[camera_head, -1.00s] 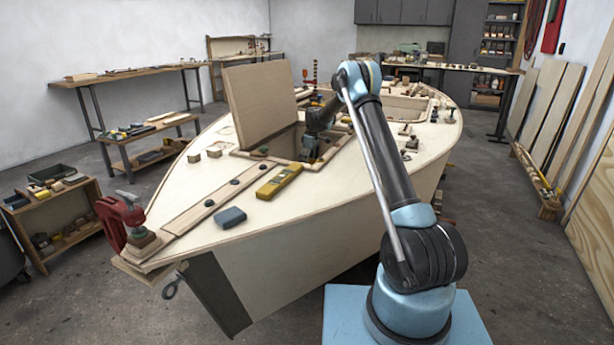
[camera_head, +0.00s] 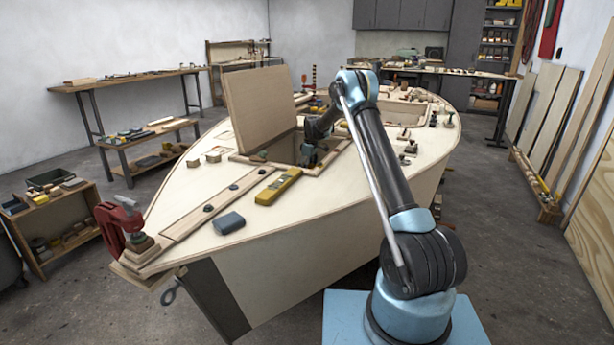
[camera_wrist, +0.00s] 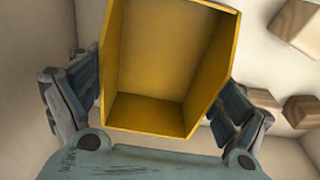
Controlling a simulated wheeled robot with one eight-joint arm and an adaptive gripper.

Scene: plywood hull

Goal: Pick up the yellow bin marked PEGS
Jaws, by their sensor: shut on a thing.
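The yellow bin (camera_wrist: 160,115) fills the middle of the wrist view. Its open mouth faces the camera and the inside looks empty. My gripper (camera_wrist: 163,82) is shut on it, with one finger against its left side and one against its right side. No PEGS marking shows from this side. In the head view my gripper (camera_head: 311,153) is down at the open hatch in the boat's deck; the bin cannot be made out there.
The raised hatch lid (camera_head: 257,108) stands just left of the opening. Wooden blocks (camera_wrist: 302,27) lie right of the bin. On deck are a yellow level (camera_head: 278,186), a blue-grey block (camera_head: 228,223) and a red clamp (camera_head: 118,220).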

